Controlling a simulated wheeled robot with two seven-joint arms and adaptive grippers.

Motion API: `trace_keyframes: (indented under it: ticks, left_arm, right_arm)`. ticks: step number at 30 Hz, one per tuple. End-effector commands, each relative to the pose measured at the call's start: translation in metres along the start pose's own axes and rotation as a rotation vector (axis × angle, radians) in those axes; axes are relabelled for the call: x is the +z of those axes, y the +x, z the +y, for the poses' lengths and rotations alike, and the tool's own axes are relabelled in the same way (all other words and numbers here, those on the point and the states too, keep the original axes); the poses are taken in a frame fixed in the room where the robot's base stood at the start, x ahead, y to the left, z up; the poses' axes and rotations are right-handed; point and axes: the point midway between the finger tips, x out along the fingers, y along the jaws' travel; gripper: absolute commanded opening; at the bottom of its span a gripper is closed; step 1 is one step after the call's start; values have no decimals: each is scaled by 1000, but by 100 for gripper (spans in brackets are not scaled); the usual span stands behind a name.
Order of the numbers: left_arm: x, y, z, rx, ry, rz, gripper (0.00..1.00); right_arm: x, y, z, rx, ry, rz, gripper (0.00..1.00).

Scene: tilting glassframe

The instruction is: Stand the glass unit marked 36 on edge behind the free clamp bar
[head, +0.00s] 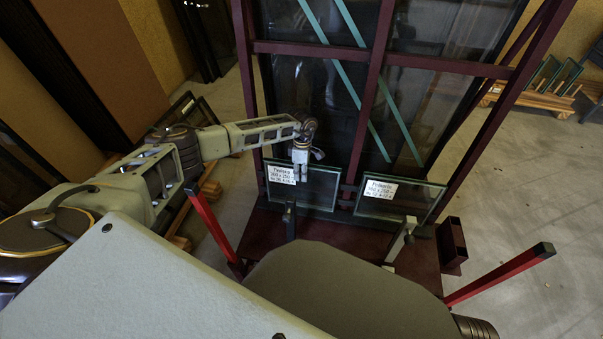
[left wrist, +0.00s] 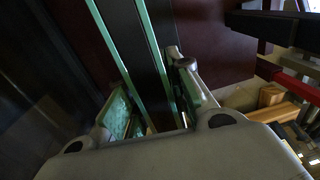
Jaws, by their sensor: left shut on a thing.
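The left glass unit (head: 318,190) stands nearly upright on the dark red frame's ledge, leaning back. Its white label is small but seems to read 36. My left gripper (head: 300,176) is shut on its top edge near the label. In the left wrist view, my fingers (left wrist: 155,100) sit on either side of green-edged glass (left wrist: 150,65). A clamp bar (head: 290,221) stands in front of this unit; whether it touches the glass I cannot tell. My right gripper is not in view.
A second labelled glass unit (head: 405,198) stands to the right, behind another clamp bar (head: 402,241). Dark red frame posts (head: 372,95) and large panes rise behind. Red bars (head: 500,273) flank the ledge. A wooden rack (head: 535,98) with glass stands far right.

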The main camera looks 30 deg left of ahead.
Motion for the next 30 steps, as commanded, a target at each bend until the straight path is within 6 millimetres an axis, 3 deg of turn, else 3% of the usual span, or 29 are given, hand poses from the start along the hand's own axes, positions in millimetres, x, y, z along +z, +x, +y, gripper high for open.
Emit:
trace_keyframes:
  ticks: [6, 7, 13, 21, 30]
  left_arm:
    - [1, -3, 2, 4, 0, -4, 0]
    - [1, -3, 2, 4, 0, -4, 22]
    - [1, -2, 1, 3, 0, -2, 46]
    - [-1, 3, -1, -3, 0, 3, 46]
    - [0, -6, 0, -1, 0, 0, 46]
  right_arm:
    - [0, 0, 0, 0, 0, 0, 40]
    - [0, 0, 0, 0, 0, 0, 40]
    - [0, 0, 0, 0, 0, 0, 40]
    - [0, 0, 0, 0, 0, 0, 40]
    - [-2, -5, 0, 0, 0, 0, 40]
